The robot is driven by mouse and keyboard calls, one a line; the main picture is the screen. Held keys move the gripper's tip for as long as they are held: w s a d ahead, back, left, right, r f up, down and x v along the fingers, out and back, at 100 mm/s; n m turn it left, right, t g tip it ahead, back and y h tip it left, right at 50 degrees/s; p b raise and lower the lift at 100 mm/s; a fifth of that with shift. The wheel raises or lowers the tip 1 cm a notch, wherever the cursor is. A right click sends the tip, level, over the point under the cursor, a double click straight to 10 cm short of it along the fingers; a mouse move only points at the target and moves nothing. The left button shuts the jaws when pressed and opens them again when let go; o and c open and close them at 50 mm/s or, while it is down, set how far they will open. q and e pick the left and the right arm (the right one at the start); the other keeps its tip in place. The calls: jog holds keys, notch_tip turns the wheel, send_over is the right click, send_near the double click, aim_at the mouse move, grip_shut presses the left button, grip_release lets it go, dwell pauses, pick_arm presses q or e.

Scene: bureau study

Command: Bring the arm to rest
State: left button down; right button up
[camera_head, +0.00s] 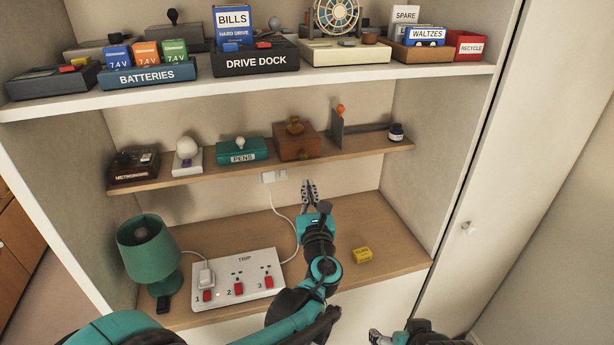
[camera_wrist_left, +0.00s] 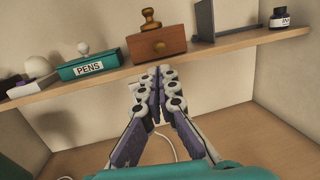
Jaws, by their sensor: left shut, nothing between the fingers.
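My left gripper (camera_head: 309,191) is shut and empty. Its arm comes in from the lower left of the head view and reaches over the desk surface (camera_head: 375,225) of the cabinet. The fingertips point at the back wall, below the small middle shelf. In the left wrist view the fingers (camera_wrist_left: 157,80) meet in front of the middle shelf's edge, below a brown wooden box. My right gripper (camera_head: 378,338) shows only in part at the bottom edge of the head view, and its jaw state is unclear.
A power strip (camera_head: 238,279) with red switches and a green lamp (camera_head: 150,250) stand left of the arm. The middle shelf (camera_head: 350,147) above holds a wooden box (camera_head: 296,147) and a PENS box (camera_head: 241,151). The desk's right side is mostly clear.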

pick_arm(q)
jog(key=s+a+f+n+g+y+b, duration=0.1)
jog(key=s+a+f+n+g, duration=0.35)
jog(key=s+a+n, duration=0.45)
jog(key=s+a+f+n+g+y+b, duration=0.15)
jog(key=s+a+f+n+g, duration=0.35)
jog(key=s+a+n, duration=0.55)
jog(key=s+d+f+n+g+h+b, duration=0.1)
jog(key=s+d+f+n+h, duration=0.3)
jog(key=s+f+n, duration=0.5)
jog(key=s+n+g+h, duration=0.1)
jog(key=n, duration=0.5)
jog(key=shift+s+b, duration=0.3)
pick_arm(e)
jog(key=f, duration=0.3)
jog(key=shift+s+f, duration=0.3)
jog(key=shift+f, duration=0.05)
